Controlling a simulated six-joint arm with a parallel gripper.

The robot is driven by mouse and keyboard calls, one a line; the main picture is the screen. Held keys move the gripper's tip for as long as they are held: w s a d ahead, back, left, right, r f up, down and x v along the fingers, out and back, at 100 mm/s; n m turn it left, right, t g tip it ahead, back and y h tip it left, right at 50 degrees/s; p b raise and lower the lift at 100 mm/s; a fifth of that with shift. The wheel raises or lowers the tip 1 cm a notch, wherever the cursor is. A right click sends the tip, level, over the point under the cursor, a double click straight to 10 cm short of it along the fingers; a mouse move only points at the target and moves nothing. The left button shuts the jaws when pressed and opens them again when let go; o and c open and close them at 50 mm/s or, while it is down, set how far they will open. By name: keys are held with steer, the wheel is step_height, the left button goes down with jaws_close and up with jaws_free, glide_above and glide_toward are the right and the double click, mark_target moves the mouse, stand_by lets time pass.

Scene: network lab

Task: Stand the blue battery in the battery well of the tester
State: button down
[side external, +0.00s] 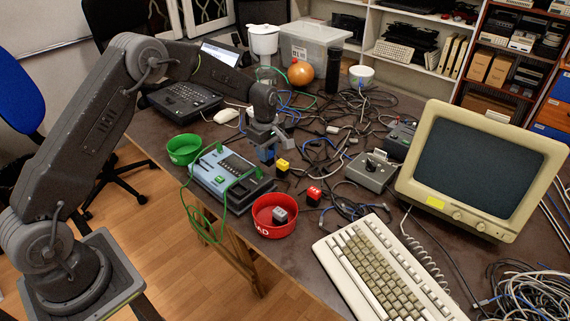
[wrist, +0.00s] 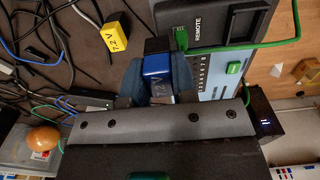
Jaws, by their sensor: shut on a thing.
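The blue battery (wrist: 158,66), marked 7.2 V and dark at one end, is between the fingers of my gripper (wrist: 157,80) in the wrist view. My gripper is shut on it. In the side view my gripper (side external: 266,146) holds the blue battery (side external: 266,155) beside the far right edge of the tester (side external: 205,172), a light blue box with a dark panel and green leads. In the wrist view the tester (wrist: 208,66) lies right of the battery. A dark square area near the word REMOTE may be the well; I cannot tell. The battery's height above the table is unclear.
A yellow battery (side external: 282,164) and a red battery (side external: 313,193) stand right of the tester. A red bowl (side external: 268,230) holds a grey battery (side external: 279,215). Tangled cables (side external: 330,130), a keyboard and a monitor crowd the right.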

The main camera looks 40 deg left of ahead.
steer(key=s+a+r, duration=0.1)
steer(key=s+r, duration=0.1)
steer(key=s, duration=0.9)
steer(key=shift+w+f, duration=0.2)
steer(key=shift+f, duration=1.9)
steer(key=shift+f, duration=1.1)
steer(key=c, duration=0.8)
jaws_free()
steer(key=shift+c, duration=0.2)
step_height(320, 180, up, 14)
